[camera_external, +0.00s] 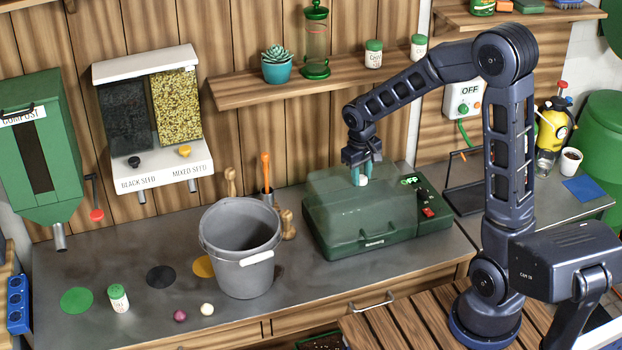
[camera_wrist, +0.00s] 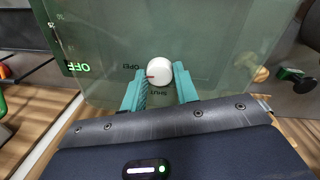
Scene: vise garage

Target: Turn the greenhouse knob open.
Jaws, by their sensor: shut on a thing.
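The greenhouse (camera_external: 345,215) is a dark green box with a see-through lid, standing on the grey bench. Its white round knob (camera_external: 362,182) is on top of the lid. In the wrist view the knob (camera_wrist: 159,72) has a small red mark at its left side, towards the partly hidden OPEN lettering; SHUT is printed below it. My gripper (camera_external: 362,173) reaches down from above, with its teal fingers on either side of the knob, shut on it. The fingers (camera_wrist: 163,82) cover part of the lettering in the wrist view.
A grey bucket (camera_external: 240,255) stands left of the greenhouse. A control panel (camera_external: 425,197) with a lit green OFF display and a red switch is at its right end. A wooden shelf (camera_external: 300,88) with a plant and jars hangs behind.

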